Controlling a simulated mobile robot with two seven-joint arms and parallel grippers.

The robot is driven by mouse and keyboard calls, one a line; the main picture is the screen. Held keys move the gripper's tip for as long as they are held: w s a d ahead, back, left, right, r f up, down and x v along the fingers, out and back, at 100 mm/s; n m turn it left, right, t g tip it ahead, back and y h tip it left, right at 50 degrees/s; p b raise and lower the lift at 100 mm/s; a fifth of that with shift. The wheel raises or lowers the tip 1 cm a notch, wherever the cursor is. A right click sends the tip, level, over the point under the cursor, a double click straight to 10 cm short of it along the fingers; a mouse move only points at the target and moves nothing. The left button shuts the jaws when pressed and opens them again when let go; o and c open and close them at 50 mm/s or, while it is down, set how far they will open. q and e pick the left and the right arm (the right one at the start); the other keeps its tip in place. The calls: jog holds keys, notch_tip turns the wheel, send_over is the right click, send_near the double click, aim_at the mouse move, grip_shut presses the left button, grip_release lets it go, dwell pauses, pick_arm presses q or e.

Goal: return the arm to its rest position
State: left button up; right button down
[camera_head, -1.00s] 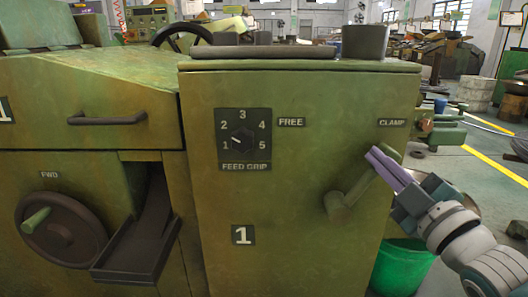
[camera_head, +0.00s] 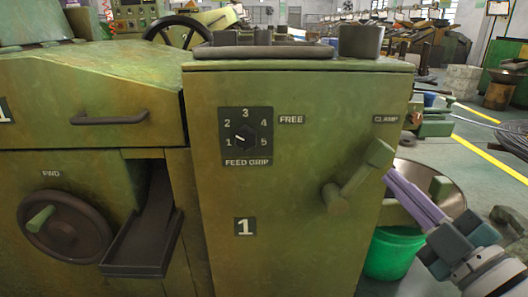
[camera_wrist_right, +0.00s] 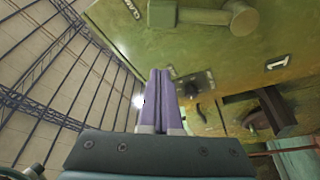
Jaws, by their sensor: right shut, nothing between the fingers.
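My right gripper (camera_head: 391,177) comes in from the lower right in the head view, with its purple fingers together and nothing between them. It is to the right of the green clamp lever (camera_head: 362,177) on the machine front and appears apart from it. The lever tilts up and right toward the CLAMP label (camera_head: 386,119). In the right wrist view the shut fingers (camera_wrist_right: 160,75) point up the picture, and the lever (camera_wrist_right: 215,16) shows beyond their tips. My left gripper does not show.
The green machine cabinet (camera_head: 300,230) fills the middle, with a feed grip dial (camera_head: 245,137) on it. A handwheel (camera_head: 65,229) and a dark chute (camera_head: 145,245) are at left. A green bucket (camera_head: 389,254) and a round pan (camera_head: 452,192) stand at right. Open floor lies farther right.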

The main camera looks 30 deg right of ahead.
dwell(0.5)
jog(key=w+a+r+m+g+y+p, duration=0.3)
jog(key=a+r+g+p, duration=0.35)
jog(key=r+p, duration=0.6)
jog(key=s+a+r+m+g+y+p, duration=0.2)
jog(key=s+a+r+m+g+p, duration=0.2)
jog(key=s+a+r+g+p, duration=0.95)
notch_tip(320, 180, up, 34)
jog(key=d+t+p, duration=0.2)
jog(key=t+p, duration=0.2)
jog(key=p, duration=3.6)
jog(key=shift+s+f, duration=0.2)
jog(key=shift+s, duration=0.2)
